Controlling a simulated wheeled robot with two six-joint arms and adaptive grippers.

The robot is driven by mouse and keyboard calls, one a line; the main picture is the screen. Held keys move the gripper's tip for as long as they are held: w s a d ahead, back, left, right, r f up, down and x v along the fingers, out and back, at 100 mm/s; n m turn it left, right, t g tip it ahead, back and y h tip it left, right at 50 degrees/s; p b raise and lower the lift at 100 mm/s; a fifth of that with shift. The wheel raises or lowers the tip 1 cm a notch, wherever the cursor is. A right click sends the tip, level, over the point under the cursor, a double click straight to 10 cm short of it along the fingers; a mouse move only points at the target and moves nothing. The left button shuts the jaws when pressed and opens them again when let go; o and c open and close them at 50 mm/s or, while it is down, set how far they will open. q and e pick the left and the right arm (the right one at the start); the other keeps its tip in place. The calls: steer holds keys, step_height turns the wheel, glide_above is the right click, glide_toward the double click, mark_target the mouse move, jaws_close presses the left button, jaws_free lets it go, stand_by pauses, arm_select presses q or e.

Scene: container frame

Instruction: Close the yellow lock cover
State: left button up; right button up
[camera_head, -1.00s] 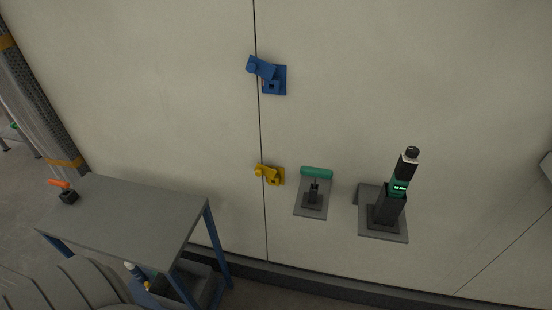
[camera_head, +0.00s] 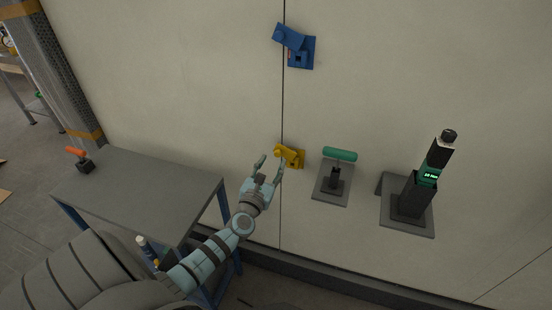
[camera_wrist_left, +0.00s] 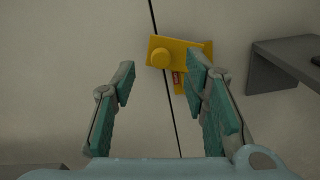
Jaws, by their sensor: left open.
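The yellow lock cover (camera_head: 287,153) sits on the pale wall beside a vertical seam, with its flap swung out to the left of its base plate. In the left wrist view the yellow cover (camera_wrist_left: 172,54) shows ahead of the fingers, with a round knob and a small red mark under it. My left gripper (camera_head: 269,166) is open and empty, just to the left of and slightly below the cover. In the left wrist view its two teal-padded fingers (camera_wrist_left: 160,86) are spread, apart from the cover. My right gripper is not in view.
A blue lock cover (camera_head: 297,46) is higher on the wall. A bracket with a green-handled tool (camera_head: 340,155) and a shelf holding a black device (camera_head: 411,200) are to the right. A grey table (camera_head: 150,190) with an orange-handled item (camera_head: 78,157) stands at the left.

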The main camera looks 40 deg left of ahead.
mark_target(277, 155)
arm_select(q)
steer(key=x, duration=0.3)
steer(key=shift+w+f+b, duration=0.25)
steer(key=shift+w+b, duration=0.1)
steer(key=shift+b, duration=0.05)
steer(key=shift+w+a+r, duration=0.15)
steer(key=shift+w+a, duration=0.05)
steer(key=shift+w, duration=0.25)
steer(key=shift+c, duration=0.6)
jaws_close()
